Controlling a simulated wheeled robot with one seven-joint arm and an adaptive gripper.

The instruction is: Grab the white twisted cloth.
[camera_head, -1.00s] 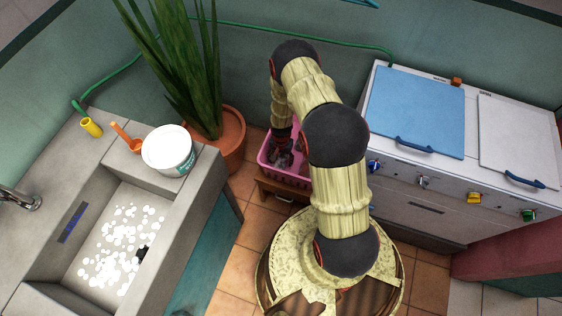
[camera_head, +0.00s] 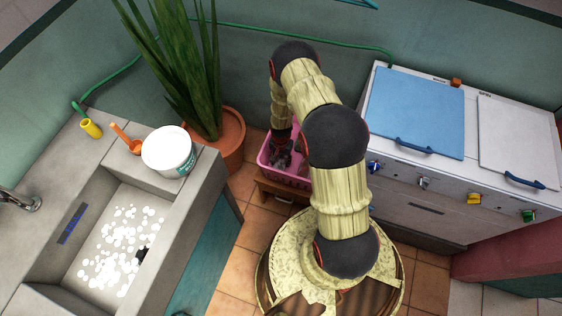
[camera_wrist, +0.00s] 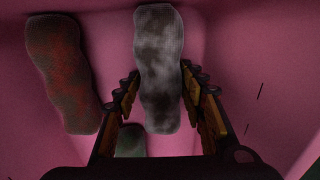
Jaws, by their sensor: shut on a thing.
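The white twisted cloth (camera_wrist: 160,70) shows grey-white with dark stains in the wrist view, lying lengthwise in a pink basket (camera_wrist: 240,60). My gripper (camera_wrist: 160,90) has a finger on each side of it and is shut on it. The gripper (camera_head: 281,155) reaches down into the pink basket (camera_head: 288,180) in the head view. There my arm and gripper hide most of the basket's inside, and I cannot make out the cloth clearly.
A reddish-brown stained cloth (camera_wrist: 65,75) lies left of the white one in the basket. A greenish piece (camera_wrist: 130,140) shows below. A potted plant (camera_head: 229,140) stands left of the basket, a stove (camera_head: 440,190) right. The basket walls are close around my gripper.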

